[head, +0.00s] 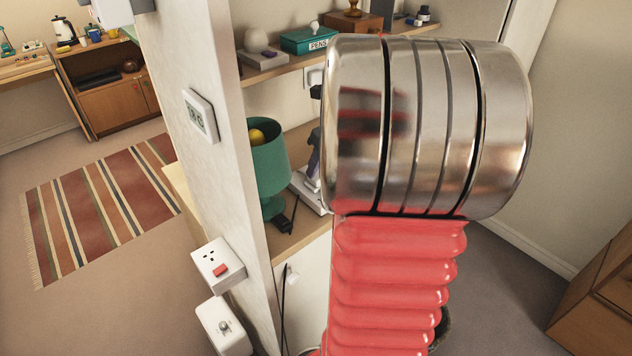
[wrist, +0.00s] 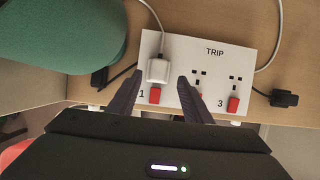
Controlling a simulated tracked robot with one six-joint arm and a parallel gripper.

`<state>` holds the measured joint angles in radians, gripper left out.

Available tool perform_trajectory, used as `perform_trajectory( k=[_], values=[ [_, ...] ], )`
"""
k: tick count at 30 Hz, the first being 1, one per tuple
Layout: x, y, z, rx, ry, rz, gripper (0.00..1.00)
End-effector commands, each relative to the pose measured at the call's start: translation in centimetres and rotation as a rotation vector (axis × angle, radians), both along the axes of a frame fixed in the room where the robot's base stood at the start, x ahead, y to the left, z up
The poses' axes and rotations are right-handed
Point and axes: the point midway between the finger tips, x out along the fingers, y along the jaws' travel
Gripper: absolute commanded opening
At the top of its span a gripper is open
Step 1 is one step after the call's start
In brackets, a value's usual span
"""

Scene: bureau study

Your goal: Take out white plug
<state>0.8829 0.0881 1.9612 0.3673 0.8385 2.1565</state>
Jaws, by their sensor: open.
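The white plug (wrist: 158,69) sits in the left socket, marked 1, of a white socket strip (wrist: 215,68) labelled TRIP, in the wrist view. A white cable runs up from it. My gripper (wrist: 160,77) is open, with one dark finger to each side of the plug; the plug lies between the tips, and I cannot tell whether they touch it. A red switch (wrist: 155,95) is below the plug. The middle and right sockets are empty; the right finger partly covers the middle one's lower part. In the head view my arm hides the plug and most of my gripper.
A green lamp (head: 269,158) stands close on the left; it also fills the wrist view's upper left (wrist: 62,38). A loose black plug (wrist: 284,98) lies right of the strip. A wall end (head: 200,60) and shelf (head: 262,72) flank the desk space.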

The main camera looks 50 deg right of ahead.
Motion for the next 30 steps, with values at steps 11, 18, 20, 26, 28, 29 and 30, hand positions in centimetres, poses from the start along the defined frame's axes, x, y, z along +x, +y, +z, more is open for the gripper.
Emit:
perform_trajectory(
  k=[11, 18, 20, 26, 28, 29, 30],
  values=[
    [0.2, 0.1, -0.4, 0.002, 0.001, 0.002, 0.45],
    [1.3, 0.2, -3.1, 0.003, 0.002, 0.002, 0.45],
    [1.6, 0.2, -3.7, 0.002, 0.001, 0.001, 0.45],
    [2.0, 0.1, -4.8, 0.000, 0.000, 0.001, 0.45],
    [2.0, 0.1, -4.8, 0.000, -0.001, 0.001, 0.45],
    [2.0, 0.1, -4.8, 0.000, -0.001, 0.001, 0.45],
    [2.0, 0.1, -4.8, 0.000, 0.000, 0.001, 0.45]
  ],
)
